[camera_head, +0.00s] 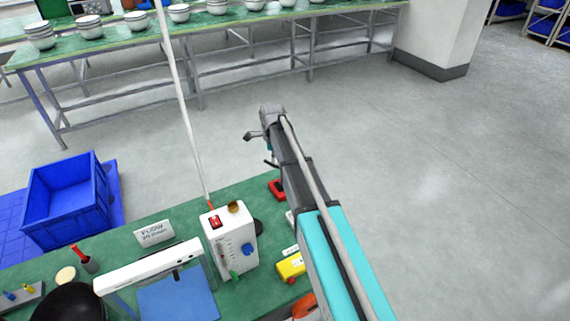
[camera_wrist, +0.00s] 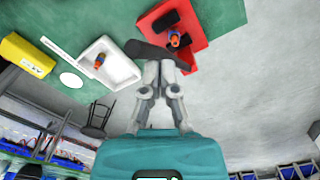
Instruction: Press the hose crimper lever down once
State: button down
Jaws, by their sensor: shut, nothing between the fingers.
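My gripper (camera_wrist: 160,66) is shut and empty in the wrist view. Its fingertips are at or just in front of a dark bar (camera_wrist: 140,50), which looks like the crimper lever. I cannot tell whether they touch. The bar lies beside a red tray-like base (camera_wrist: 203,42) holding black and orange-blue parts; this may be the hose crimper. In the head view a red piece (camera_head: 277,188) shows at the bench's far right edge, partly hidden by my arm. My fingertips are not clear there.
A white box (camera_head: 226,237) with knobs stands on the green bench (camera_head: 190,214). A blue crate (camera_head: 68,199) is left. Open floor lies beyond.

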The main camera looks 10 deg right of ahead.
jog(key=shift+s+a+f+b, duration=0.1)
jog(key=shift+a+f+b, duration=0.2)
jog(key=shift+a+f, duration=0.05)
jog(key=shift+f, duration=0.1)
dwell(0.4)
jog(key=shift+s+a+f+b, duration=0.15)
jog(key=shift+a+f+b, duration=0.2)
jog(key=shift+f+b, duration=0.25)
jog(key=shift+s+a+f+b, duration=0.1)
jog(key=shift+a+f+b, duration=0.25)
jog(key=shift+f+b, duration=0.15)
jog(key=shift+r, duration=0.1)
jog(key=shift+f, duration=0.2)
jog(key=shift+s+a+f+b, duration=0.1)
jog(key=shift+a+f+b, duration=0.15)
jog(key=shift+f+b, duration=0.35)
jog(key=shift+s+a+f+b, duration=0.1)
jog(key=shift+a+f+b, duration=0.1)
jog(key=shift+f+b, duration=0.4)
jog(key=shift+r, duration=0.15)
